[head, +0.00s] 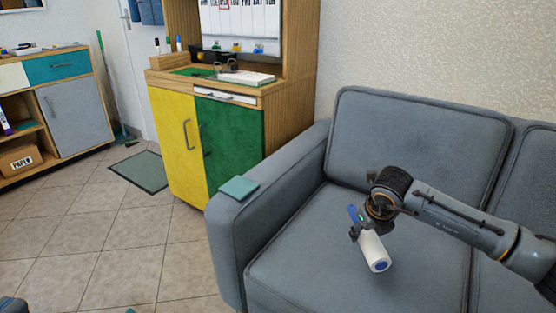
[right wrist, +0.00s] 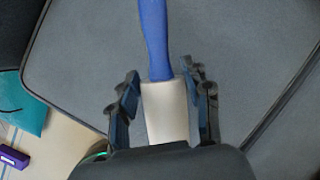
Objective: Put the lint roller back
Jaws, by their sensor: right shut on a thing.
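The lint roller (head: 373,250) has a white roll and a blue handle. My right gripper (head: 364,226) is shut on it, above the seat of the grey sofa. In the right wrist view the lint roller (right wrist: 156,45) lies between the two fingers of my right gripper (right wrist: 160,88), with its blue handle pointing up the picture and the white roll between the fingers. In the head view the roll's end points down and to the right. I cannot tell how far it is above the seat. My left gripper is not in view.
The grey sofa (head: 300,255) fills the right side, with a teal item (head: 239,187) on its armrest. A yellow and green cabinet (head: 235,140) stands behind. A low shelf unit (head: 75,115) is at the left. The tiled floor (head: 130,230) between is mostly clear, with a green mat (head: 140,171).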

